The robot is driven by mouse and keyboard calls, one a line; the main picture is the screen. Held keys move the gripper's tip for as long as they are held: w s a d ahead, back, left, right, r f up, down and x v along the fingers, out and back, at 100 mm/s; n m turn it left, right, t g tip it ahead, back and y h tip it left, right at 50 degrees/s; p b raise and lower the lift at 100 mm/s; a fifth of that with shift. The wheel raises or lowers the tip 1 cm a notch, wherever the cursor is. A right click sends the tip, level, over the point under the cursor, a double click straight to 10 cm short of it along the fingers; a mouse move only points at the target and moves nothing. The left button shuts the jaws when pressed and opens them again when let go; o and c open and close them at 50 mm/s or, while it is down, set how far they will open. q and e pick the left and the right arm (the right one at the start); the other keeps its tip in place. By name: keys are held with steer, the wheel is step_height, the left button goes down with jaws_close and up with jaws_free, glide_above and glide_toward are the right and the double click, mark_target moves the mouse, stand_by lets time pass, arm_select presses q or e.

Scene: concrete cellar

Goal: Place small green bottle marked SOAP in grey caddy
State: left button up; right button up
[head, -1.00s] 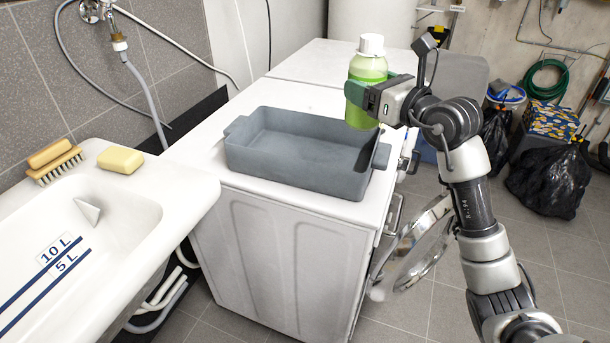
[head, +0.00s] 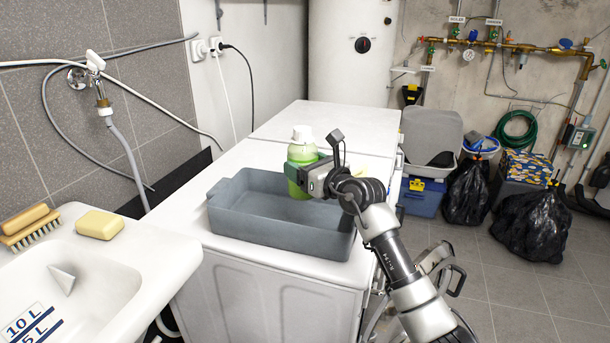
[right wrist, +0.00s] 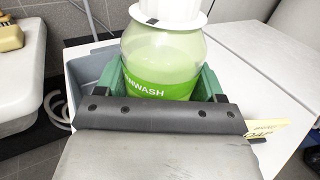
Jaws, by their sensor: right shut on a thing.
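The green bottle (head: 301,155) has a white cap and stands about upright in my right gripper (head: 303,178), which is shut around its body. In the right wrist view the bottle (right wrist: 160,60) sits between the green finger pads; its label's visible part reads "NWASH". A pale yellow tag (right wrist: 266,129) with partly legible letters, ending like "OAP", shows beside it. The grey caddy (head: 270,238) stands empty, as far as I see, on the white machine. The bottle is at the caddy's far right side; whether its base is above the rim or inside is unclear. My left gripper is out of view.
A white sink (head: 140,258) with yellow soap (head: 100,224) and a brush (head: 28,228) is at left. A round door (head: 435,258) stands open at the machine's front. Black bags (head: 535,217) lie on the floor at right.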

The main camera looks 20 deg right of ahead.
steer(key=shift+f, duration=1.15)
steer(key=shift+f, duration=0.65)
steer(key=o, duration=1)
steer(key=shift+o, duration=0.2)
steer(key=shift+r, duration=0.9)
steer(key=v, duration=1.2)
steer(key=shift+f, duration=0.3)
